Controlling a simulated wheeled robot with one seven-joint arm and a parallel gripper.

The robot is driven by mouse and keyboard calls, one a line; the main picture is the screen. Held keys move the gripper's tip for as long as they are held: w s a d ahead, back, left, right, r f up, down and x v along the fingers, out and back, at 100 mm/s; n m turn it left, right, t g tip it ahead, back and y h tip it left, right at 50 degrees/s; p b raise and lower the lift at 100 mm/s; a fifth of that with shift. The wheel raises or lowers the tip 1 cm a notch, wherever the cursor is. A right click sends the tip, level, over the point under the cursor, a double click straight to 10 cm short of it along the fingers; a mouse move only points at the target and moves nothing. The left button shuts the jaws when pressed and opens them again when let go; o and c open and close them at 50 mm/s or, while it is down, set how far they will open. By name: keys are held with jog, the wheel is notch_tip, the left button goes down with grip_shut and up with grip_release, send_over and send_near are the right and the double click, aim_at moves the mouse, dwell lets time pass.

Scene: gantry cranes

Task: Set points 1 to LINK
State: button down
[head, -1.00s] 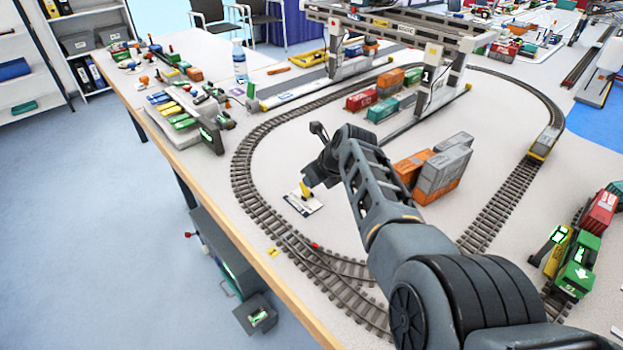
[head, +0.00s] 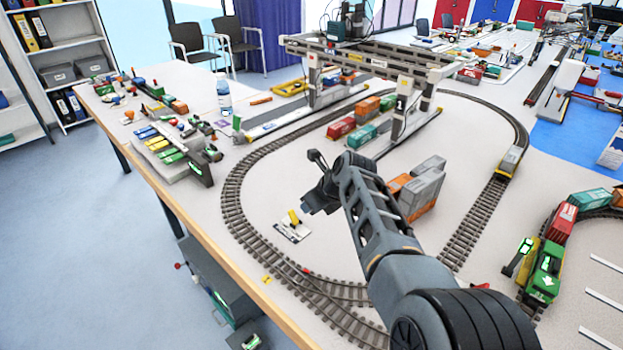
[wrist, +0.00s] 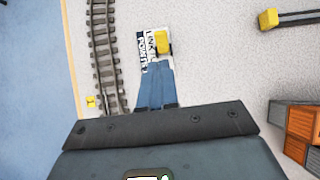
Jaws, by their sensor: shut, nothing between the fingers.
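The points control is a small white plate (head: 291,233) on the table inside the track loop, with a yellow lever (head: 294,217) standing on it. In the wrist view the plate (wrist: 145,46) carries dark lettering with LINK and POINTS, partly covered. The yellow lever (wrist: 163,42) is at the plate's right side there. My gripper (head: 306,209) is shut and empty, low and just right of the lever. In the wrist view its blue fingers (wrist: 157,66) end right below the lever; I cannot tell whether they touch it.
Curved track (head: 235,200) runs left of the plate, with a track junction (head: 325,290) nearer me. Grey and orange containers (head: 422,190) stand right of my arm. A gantry crane (head: 400,100) stands behind. The table around the plate is clear.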

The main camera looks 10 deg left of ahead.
notch_tip(320, 180, up, 8)
jog(key=s+d, duration=0.1)
jog(key=d, duration=0.1)
jog(key=shift+s+r, duration=0.15)
jog(key=shift+r, duration=0.1)
dwell(0.4)
